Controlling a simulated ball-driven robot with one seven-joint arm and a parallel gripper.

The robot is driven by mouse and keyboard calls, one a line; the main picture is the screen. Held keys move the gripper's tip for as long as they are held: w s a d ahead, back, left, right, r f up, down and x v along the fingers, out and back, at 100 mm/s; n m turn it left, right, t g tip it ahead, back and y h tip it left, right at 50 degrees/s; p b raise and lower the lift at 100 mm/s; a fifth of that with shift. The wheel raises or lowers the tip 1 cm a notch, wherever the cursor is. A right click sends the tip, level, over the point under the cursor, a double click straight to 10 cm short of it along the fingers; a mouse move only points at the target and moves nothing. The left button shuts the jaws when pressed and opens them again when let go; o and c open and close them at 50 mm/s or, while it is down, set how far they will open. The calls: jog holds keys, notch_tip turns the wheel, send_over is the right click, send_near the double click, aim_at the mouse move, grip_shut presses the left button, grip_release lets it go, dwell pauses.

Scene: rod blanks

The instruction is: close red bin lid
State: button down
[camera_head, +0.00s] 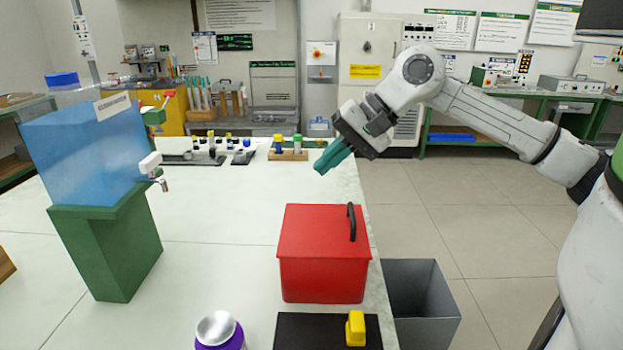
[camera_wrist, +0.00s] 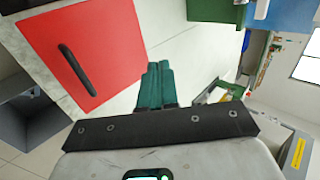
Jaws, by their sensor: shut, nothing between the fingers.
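The red bin (camera_head: 322,275) stands on the white table near its right edge. Its red lid (camera_head: 315,232) lies flat over the top, and a black handle (camera_head: 351,222) is on the lid's right side. The lid also shows in the wrist view (camera_wrist: 100,35), with the dark handle across it. My gripper (camera_head: 322,168) is above the table, beyond the bin and apart from it. Its green fingers are together and hold nothing; they also show in the wrist view (camera_wrist: 158,70).
A blue tank (camera_head: 85,150) with a tap stands on a green stand (camera_head: 110,250) at left. A purple can (camera_head: 222,335) and a black board with a yellow block (camera_head: 355,328) are in front. A grey open bin (camera_head: 420,295) stands on the floor at right. Small bottles line the table's back.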

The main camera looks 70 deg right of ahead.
aim_at(361, 229)
jog(key=s+f+t+b, duration=0.2)
jog(key=b, duration=0.4)
jog(key=s+d+f+t+y+b, duration=0.1)
jog(key=s+f+t+b, duration=0.1)
jog(key=b, duration=0.5)
jog(key=s+d+f+t+y+b, duration=0.1)
jog(key=s+f+t+b, duration=0.1)
jog(key=f+b, duration=0.2)
jog(key=shift+s+d+f+b, duration=0.1)
jog(key=shift+s+d+b, duration=0.15)
jog(key=shift+b, duration=1.25)
jog(key=f+b, duration=0.1)
jog(key=b, duration=0.1)
jog(key=s+t+b, duration=0.1)
jog(key=b, duration=0.1)
jog(key=shift+d+f+t+y+b, duration=0.15)
jog(key=shift+f+t+y+b, duration=0.15)
jog(key=shift+f+b, duration=0.05)
jog(key=shift+s, duration=0.1)
jog(key=p+v, duration=0.1)
jog(key=v, duration=1)
jog(key=shift+p, duration=0.4)
jog(key=shift+f, duration=0.1)
